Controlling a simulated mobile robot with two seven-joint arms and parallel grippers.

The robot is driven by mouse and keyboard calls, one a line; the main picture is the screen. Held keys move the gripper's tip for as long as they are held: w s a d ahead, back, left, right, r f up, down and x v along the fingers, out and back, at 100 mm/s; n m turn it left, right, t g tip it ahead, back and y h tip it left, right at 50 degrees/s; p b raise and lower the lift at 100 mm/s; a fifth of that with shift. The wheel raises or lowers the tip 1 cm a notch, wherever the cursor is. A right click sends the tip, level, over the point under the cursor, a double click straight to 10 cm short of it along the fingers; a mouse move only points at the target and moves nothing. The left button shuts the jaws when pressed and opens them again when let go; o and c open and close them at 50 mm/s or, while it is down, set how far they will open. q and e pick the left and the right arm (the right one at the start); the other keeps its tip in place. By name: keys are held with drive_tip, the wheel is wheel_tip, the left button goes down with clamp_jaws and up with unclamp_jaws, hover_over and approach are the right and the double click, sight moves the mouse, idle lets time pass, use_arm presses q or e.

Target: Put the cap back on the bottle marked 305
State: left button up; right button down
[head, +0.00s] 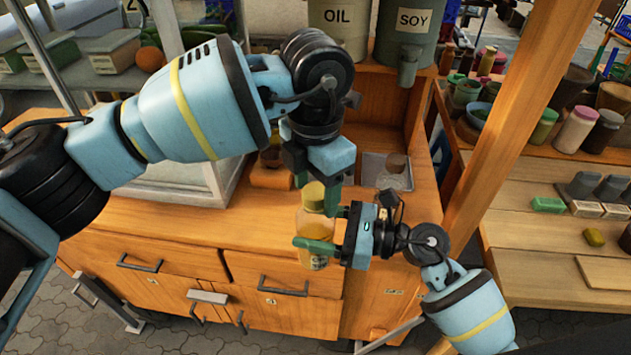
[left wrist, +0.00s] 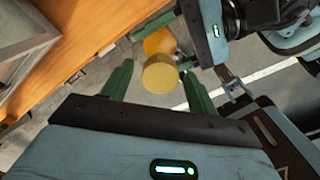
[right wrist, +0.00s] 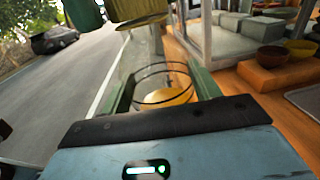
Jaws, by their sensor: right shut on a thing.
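The glass bottle (head: 307,222) holds yellow-orange liquid and stands roughly upright, raised in front of the counter. Its label is too small to read. My right gripper (head: 316,229) is shut on the bottle, which also shows between its fingers in the right wrist view (right wrist: 165,97). The yellow cap (head: 314,194) is at the top of the bottle; whether it is fully seated I cannot tell. My left gripper (head: 318,196) is above, open, its fingers on either side of the cap. In the left wrist view the cap (left wrist: 160,77) lies between the fingertips with a gap on the left.
The wooden counter (head: 230,235) with drawers is behind the bottle. A metal tray (head: 372,172) with a glass on it stands on the counter. OIL (head: 338,22) and SOY (head: 412,22) containers stand at the back. A wooden post (head: 510,125) rises right of my grippers.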

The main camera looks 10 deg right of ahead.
use_arm(q)
drive_tip(key=c, duration=1)
drive_tip(key=o, duration=1.2)
drive_tip(key=shift+c, duration=0.2)
drive_tip(key=shift+r, duration=0.15)
wheel_tip(320, 180, up, 12)
